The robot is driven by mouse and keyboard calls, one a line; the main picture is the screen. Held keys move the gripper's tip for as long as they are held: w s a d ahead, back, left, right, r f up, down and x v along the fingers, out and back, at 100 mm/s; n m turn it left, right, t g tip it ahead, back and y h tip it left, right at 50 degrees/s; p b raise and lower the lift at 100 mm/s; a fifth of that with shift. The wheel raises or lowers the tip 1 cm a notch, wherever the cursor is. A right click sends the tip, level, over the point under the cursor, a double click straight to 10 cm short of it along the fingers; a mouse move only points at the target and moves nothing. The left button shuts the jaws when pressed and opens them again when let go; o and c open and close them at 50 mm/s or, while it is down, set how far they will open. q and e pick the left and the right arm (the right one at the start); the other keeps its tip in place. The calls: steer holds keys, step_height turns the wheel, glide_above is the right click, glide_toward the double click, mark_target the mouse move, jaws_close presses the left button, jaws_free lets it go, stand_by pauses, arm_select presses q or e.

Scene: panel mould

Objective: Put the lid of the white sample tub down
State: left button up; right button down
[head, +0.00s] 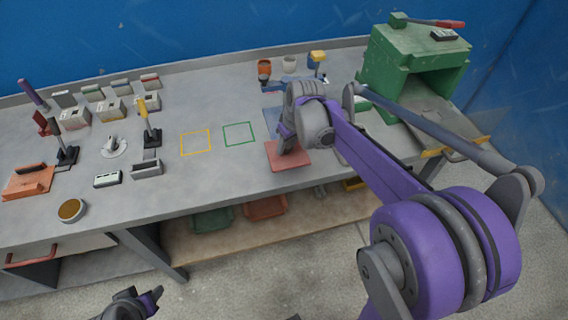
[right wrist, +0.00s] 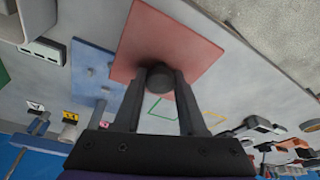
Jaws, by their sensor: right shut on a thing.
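My right gripper (right wrist: 160,88) is shut on a dark round knob (right wrist: 160,76), which I take for the lid's grip. It is low over a red square plate (head: 288,155), also in the right wrist view (right wrist: 170,38); whether it touches the plate I cannot tell. A low white round tub with brown inside (head: 72,210) stands at the bench's front left; a small white cup (head: 289,63) stands at the back. Which is the sample tub I cannot tell. My left gripper (head: 148,298) is below the bench, jaws unclear.
A blue plate (right wrist: 92,78) lies beside the red one. Yellow (head: 195,142) and green (head: 239,133) outlined squares left of it are empty. A green box-like machine (head: 385,65) stands at the right. Switches and levers fill the left of the bench.

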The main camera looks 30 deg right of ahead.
mark_target(287, 160)
step_height(287, 160, down, 7)
steer(key=shift+r, duration=0.1)
stand_by(0.3)
steer(key=shift+f+b, duration=0.3)
steer(key=shift+b, duration=0.05)
steer(key=shift+c, duration=2.4)
jaws_free()
steer(key=shift+r, duration=0.1)
